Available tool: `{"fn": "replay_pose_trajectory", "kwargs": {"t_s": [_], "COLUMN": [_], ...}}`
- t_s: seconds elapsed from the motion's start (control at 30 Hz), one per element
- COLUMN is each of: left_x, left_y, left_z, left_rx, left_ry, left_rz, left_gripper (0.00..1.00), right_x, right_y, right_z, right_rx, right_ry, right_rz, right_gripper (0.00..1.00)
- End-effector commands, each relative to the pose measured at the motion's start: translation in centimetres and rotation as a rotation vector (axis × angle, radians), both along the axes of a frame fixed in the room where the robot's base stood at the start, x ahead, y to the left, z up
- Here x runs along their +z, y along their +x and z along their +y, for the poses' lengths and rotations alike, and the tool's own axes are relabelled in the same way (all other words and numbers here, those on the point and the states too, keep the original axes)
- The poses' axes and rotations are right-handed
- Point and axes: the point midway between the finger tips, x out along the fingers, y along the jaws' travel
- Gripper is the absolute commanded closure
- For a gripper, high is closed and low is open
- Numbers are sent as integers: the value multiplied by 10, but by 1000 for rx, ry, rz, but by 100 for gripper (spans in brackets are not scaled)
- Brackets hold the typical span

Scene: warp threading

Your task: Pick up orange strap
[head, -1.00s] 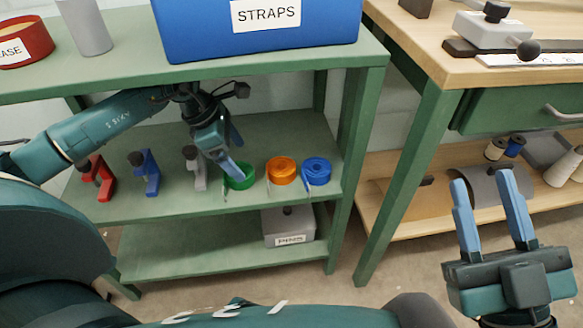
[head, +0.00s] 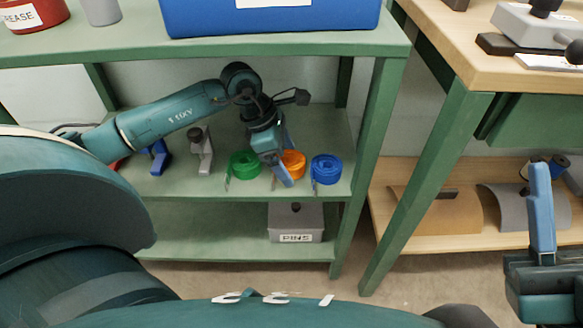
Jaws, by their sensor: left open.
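The orange strap (head: 295,162) is a rolled coil on the middle shelf of the green rack, between the green strap (head: 244,164) and the blue strap (head: 326,168). My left gripper (head: 284,172) reaches in from the left and is at the orange strap, its fingers covering the coil's left part. It is open; I cannot tell whether a finger touches the coil. My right gripper (head: 541,212) is at the lower right, well away from the rack and cut off by the picture's edge. Only one blue finger shows clearly.
The green rack's top shelf (head: 130,43) is close above my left arm, and a rack post (head: 372,140) stands right of the blue strap. Grey and blue clamps (head: 203,150) stand left of the green strap. A grey PINS box (head: 296,224) sits below.

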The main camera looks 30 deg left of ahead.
Motion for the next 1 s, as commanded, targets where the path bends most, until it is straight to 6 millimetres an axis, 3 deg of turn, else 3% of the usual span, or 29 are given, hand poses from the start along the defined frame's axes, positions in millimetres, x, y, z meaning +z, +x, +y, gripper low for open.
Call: {"fn": "replay_pose_trajectory", "kwargs": {"t_s": [0.23, 0.8, 1.0], "left_x": [0, 0, 0], "left_y": [0, 0, 0], "left_z": [0, 0, 0], "left_rx": [0, 0, 0], "left_ry": [0, 0, 0], "left_rz": [0, -1, -1], "left_gripper": [16, 63, 65], "right_x": [2, 2, 2], "right_y": [-1, -1, -1], "right_z": [0, 0, 0], "right_rx": [0, 0, 0], "right_ry": [-1, -1, -2], "right_rz": [-9, -9, -8], "right_gripper": [64, 64, 64]}}
